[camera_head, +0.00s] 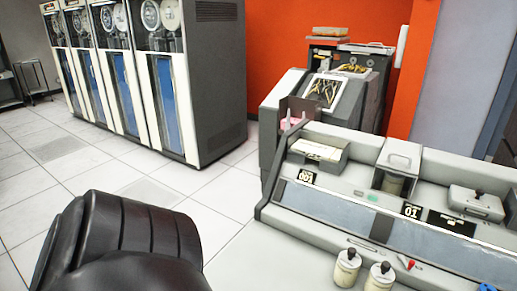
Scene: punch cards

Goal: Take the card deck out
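A grey card machine (330,215) stands at the right. A pale block (318,150), which may be a card stack, lies in its left tray near the label 001. A clear-lidded bin (398,160) at its middle holds something pale olive that I cannot make out. A tan stack (340,34) lies on top of the rear machine (355,105). I cannot tell which of these is the card deck. Neither of my grippers shows.
Tall tape cabinets (214,80) stand at the back left by an orange wall (285,50). Two cream knobbed jars (347,268) are at the front right. A black ribbed form fills the lower left. White tiled floor (150,185) is open between.

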